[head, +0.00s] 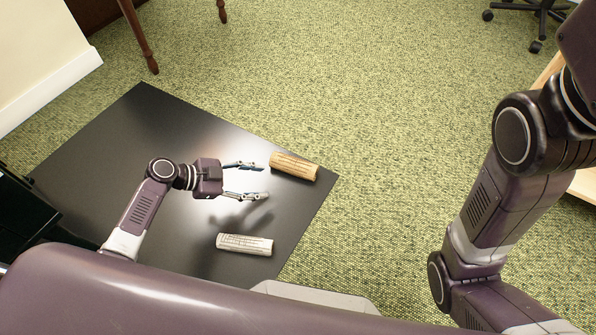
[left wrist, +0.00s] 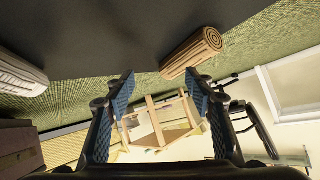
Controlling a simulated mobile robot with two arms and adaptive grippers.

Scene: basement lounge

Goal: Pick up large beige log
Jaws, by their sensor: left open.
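Two logs lie on a black mat (head: 110,125) on the floor. A tan-beige log (head: 294,166) with a brown side lies near the mat's far right edge. A paler, whitish log (head: 245,244) lies nearer to me. My left gripper (head: 264,181) is open and empty, its fingertips just left of the tan log and apart from it. In the left wrist view the tan log (left wrist: 192,50) shows ringed grain on its end, above the right finger. The whitish log (left wrist: 20,75) is at the left edge there. My right gripper is out of view.
Green carpet (head: 390,90) surrounds the mat and is mostly clear. Wooden furniture legs (head: 140,37) stand at the top left, a wheeled chair base (head: 535,15) at the top right. A light wooden piece (head: 582,186) is partly hidden behind my right arm.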

